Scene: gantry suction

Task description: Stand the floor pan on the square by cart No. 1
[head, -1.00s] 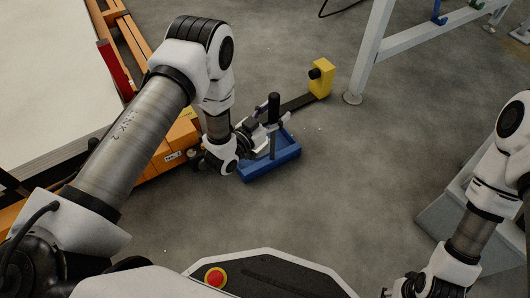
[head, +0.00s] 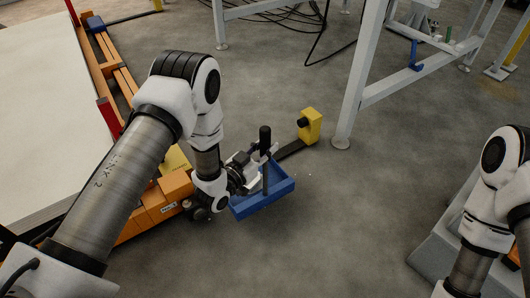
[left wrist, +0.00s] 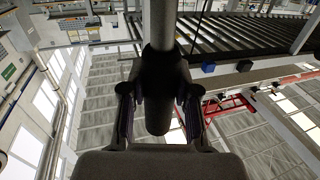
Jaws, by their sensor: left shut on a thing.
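The floor pan (head: 245,209) is a shallow blue tray with an upright post topped by a black grip. My left gripper (head: 262,160) is shut on that post from the left, and the pan looks level. I cannot tell whether it touches the floor. The left wrist view shows the dark grip (left wrist: 158,100) between both fingers. The orange cart (head: 178,185) with a small label stands left of the pan, partly behind my left arm. A yellow patch (head: 176,160) shows beside it, but I cannot tell if it is the square. My right gripper is out of view.
A yellow block (head: 311,125) on a dark bar stands just beyond the pan. A grey frame leg (head: 358,85) rises behind it. A pale panel (head: 45,110) lies on the cart side at left. Grey floor is clear right of the pan.

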